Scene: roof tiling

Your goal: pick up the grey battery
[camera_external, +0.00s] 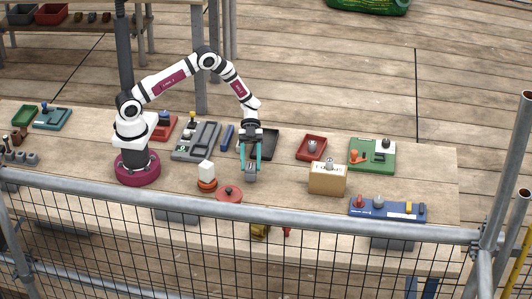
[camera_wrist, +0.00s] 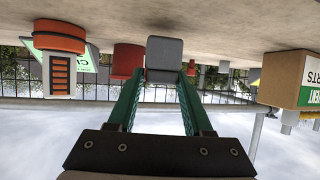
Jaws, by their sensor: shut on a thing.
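My gripper (camera_external: 251,159) points down over the middle of the workbench, its two teal fingers shut on the grey battery (camera_external: 251,172). In the wrist view the battery (camera_wrist: 165,52) is a plain grey block with rounded edges, between the fingertips of my gripper (camera_wrist: 164,76). I cannot tell for certain whether its underside touches the bench.
A cardboard box (camera_external: 327,178) stands to the right. A black tray (camera_external: 265,144) lies behind my gripper. A railing (camera_external: 300,222) runs along the front.

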